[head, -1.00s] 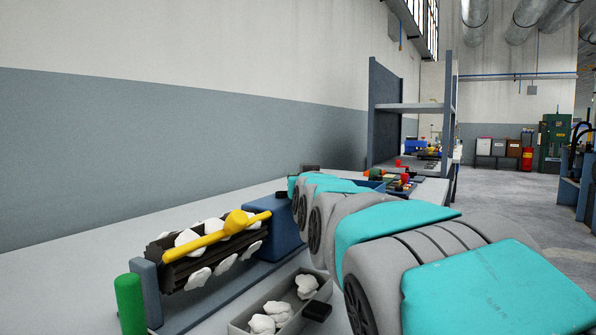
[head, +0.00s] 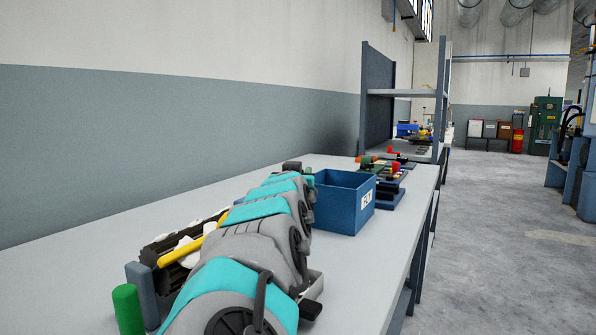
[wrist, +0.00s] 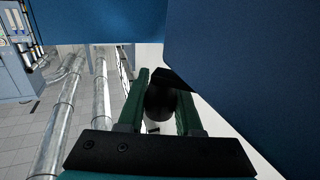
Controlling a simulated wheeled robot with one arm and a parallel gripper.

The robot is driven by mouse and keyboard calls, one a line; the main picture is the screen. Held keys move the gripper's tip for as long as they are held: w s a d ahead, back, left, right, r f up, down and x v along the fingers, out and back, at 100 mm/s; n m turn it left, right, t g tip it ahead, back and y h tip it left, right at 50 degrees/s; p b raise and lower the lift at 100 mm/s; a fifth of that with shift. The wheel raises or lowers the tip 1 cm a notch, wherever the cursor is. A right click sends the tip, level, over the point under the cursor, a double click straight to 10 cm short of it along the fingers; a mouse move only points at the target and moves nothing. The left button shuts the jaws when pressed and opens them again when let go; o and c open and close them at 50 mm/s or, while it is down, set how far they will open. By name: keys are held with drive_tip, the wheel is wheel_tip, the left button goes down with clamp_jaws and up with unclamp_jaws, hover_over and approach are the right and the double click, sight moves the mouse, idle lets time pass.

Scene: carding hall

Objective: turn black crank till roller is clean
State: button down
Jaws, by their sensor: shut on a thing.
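The dark ridged roller (head: 160,250) lies on the bench at the lower left of the head view, with white tufts (head: 184,241) on it and a yellow bar (head: 180,254) across it. My arm hides its right part, so I cannot tell how much fluff it carries. In the wrist view my gripper (wrist: 163,84) has its two green fingers shut on the black crank's knob (wrist: 160,103). A blue surface (wrist: 250,60) fills the right side close to the fingers. In the head view my arm hides my gripper and the crank.
A labelled blue bin (head: 340,205) stands beyond my arm on the bench (head: 395,235). A green upright cylinder (head: 127,308) stands at the roller's near end. A grey tray (head: 315,283) shows partly beside my arm. Coloured items and a shelf unit (head: 378,100) stand farther back.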

drive_tip(key=shift+r, duration=0.2)
drive_tip(key=c, duration=0.6)
unclamp_jaws()
drive_tip(key=shift+f, duration=0.1)
drive_tip(key=shift+a+f+y, duration=0.1)
drive_tip(key=shift+f+y, duration=0.05)
drive_tip(key=shift+y, duration=0.15)
drive_tip(key=shift+w+a+n+y+b, duration=0.1)
drive_tip(key=shift+w+n+y+b, duration=0.15)
drive_tip(key=shift+n+y+b, duration=0.35)
drive_tip(key=shift+w+a+n+y+b, duration=0.2)
drive_tip(key=shift+n+y+b, duration=0.3)
drive_tip(key=shift+y+b, duration=0.25)
drive_tip(key=shift+w+a+n+y+b, duration=0.2)
drive_tip(key=shift+n+y+b, duration=0.3)
drive_tip(key=shift+y, duration=0.35)
